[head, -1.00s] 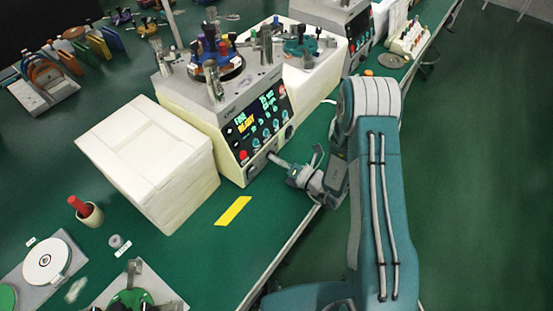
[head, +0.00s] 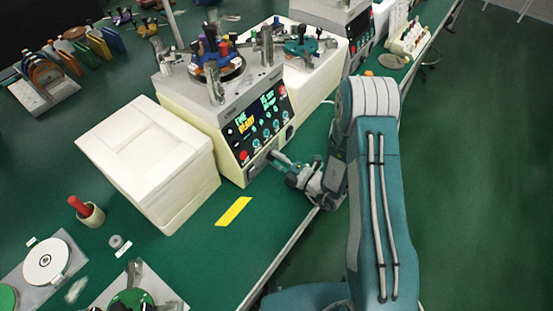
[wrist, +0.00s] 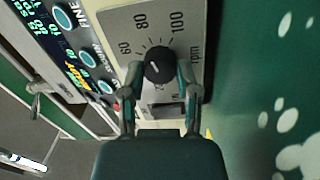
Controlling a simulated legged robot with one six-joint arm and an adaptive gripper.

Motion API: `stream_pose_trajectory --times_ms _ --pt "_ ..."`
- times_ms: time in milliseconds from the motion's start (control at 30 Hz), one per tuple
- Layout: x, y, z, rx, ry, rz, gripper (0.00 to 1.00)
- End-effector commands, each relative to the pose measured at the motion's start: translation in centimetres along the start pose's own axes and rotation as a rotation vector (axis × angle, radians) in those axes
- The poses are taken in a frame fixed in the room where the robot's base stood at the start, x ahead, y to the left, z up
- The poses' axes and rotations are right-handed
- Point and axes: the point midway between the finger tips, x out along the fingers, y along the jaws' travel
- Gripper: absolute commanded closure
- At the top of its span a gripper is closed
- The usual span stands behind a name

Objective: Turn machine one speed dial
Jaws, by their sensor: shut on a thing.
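The lapping machine (head: 228,118) stands on the green bench, with a lit control panel (head: 262,120) on its front. In the wrist view, a round black speed dial (wrist: 158,65) sits on a grey plate (wrist: 188,20) printed 60, 80, 100 and rpm. My gripper (head: 275,160) reaches in from the right, low on the machine's front. Its two fingers are closed on the dial from both sides in the wrist view. In the head view the dial is hidden by the gripper. Some of the lower scale is covered.
A cream box (head: 150,165) stands left of the machine. A yellow strip (head: 233,211) lies on the bench in front. A second machine (head: 335,20) stands behind to the right. The bench edge runs below my arm.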

Motion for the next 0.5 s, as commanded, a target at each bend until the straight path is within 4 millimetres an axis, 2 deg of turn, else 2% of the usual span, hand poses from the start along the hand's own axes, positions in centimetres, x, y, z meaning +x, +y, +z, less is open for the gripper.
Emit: stream_pose_trajectory --times_ms 500 --pt "-0.12 -0.31 0.20 0.030 -0.011 -0.010 1.00"
